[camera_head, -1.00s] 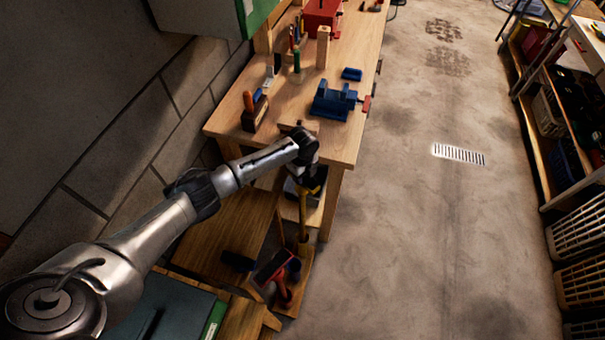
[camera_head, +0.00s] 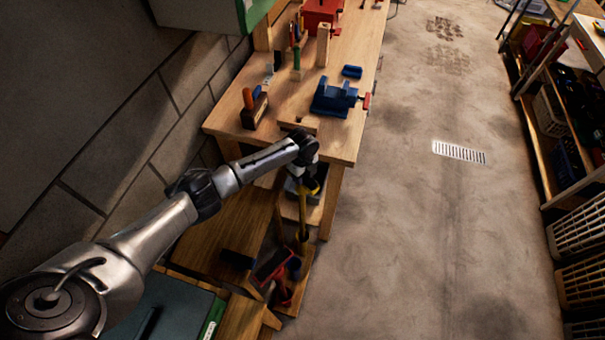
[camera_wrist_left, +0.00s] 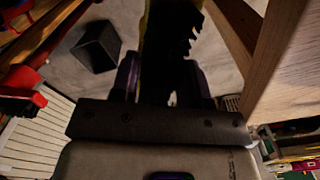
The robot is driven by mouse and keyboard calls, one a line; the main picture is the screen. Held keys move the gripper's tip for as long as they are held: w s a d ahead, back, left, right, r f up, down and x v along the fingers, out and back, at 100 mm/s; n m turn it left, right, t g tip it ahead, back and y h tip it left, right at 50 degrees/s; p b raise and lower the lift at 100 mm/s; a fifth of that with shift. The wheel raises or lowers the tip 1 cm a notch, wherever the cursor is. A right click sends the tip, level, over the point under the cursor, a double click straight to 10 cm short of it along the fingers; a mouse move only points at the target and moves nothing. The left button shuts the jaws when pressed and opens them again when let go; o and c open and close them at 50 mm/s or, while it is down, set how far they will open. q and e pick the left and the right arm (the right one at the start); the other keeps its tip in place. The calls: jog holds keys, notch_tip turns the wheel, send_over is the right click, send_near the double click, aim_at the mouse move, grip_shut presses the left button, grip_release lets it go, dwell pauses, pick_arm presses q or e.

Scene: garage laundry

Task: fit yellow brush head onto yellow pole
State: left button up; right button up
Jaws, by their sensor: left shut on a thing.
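My left gripper (camera_head: 309,181) points down just off the near end of the wooden workbench. It is shut on the yellow brush head (camera_head: 312,187), which shows only as a small yellow patch in the head view. In the left wrist view the brush head (camera_wrist_left: 165,50) is a dark shape with a yellow edge and ragged bristles between the fingers. The yellow pole (camera_head: 302,222) stands roughly upright below my left gripper. Whether head and pole touch cannot be told, as the hand hides the pole's top. My right gripper is out of view.
A red-edged tool (camera_head: 271,267) stands low near the pole. A shelf rack (camera_head: 545,130) is at the right. The concrete floor (camera_head: 400,240) between is clear.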

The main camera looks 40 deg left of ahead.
pick_arm(q)
jog(key=shift+f+b, duration=0.4)
jog(key=shift+f, duration=0.3)
jog(key=o, duration=1)
jog(key=shift+o, duration=0.2)
jog(key=shift+r, duration=0.15)
notch_tip(320, 180, up, 14)
jog(key=p, duration=0.1)
